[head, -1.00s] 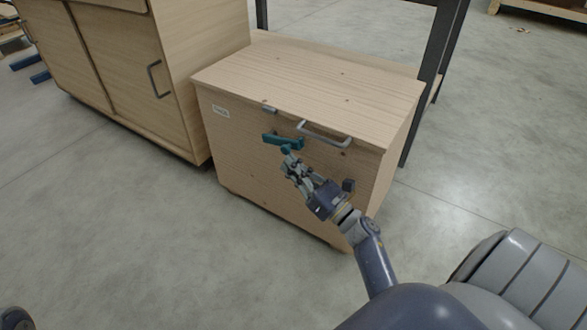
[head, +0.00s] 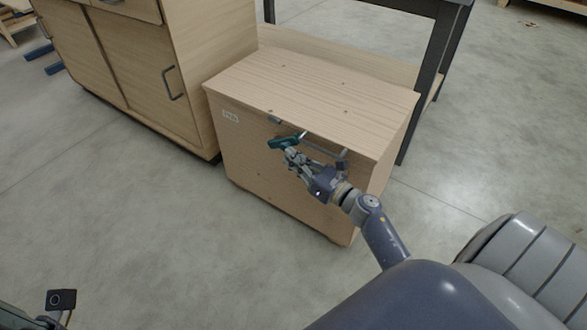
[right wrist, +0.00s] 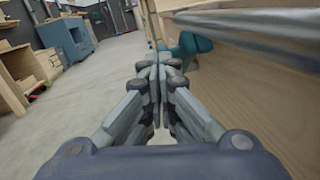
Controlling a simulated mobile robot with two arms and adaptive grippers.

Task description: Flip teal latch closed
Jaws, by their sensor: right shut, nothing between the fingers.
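The teal latch (head: 283,142) is on the upper front of the wooden chest, just below the lid edge. It sits tilted, its right end higher. In the right wrist view the teal latch (right wrist: 192,45) is just beyond and right of my fingertips. My right gripper (head: 290,155) is shut and empty, close against the latch's lower side. In the right wrist view its fingertips (right wrist: 158,62) are together; whether they touch the latch is unclear. The fingers partly hide the latch there. My left gripper's fingers are not in view.
A wooden cabinet (head: 195,70) stands at the left and a dark-legged table (head: 420,85) behind. The floor in front is clear.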

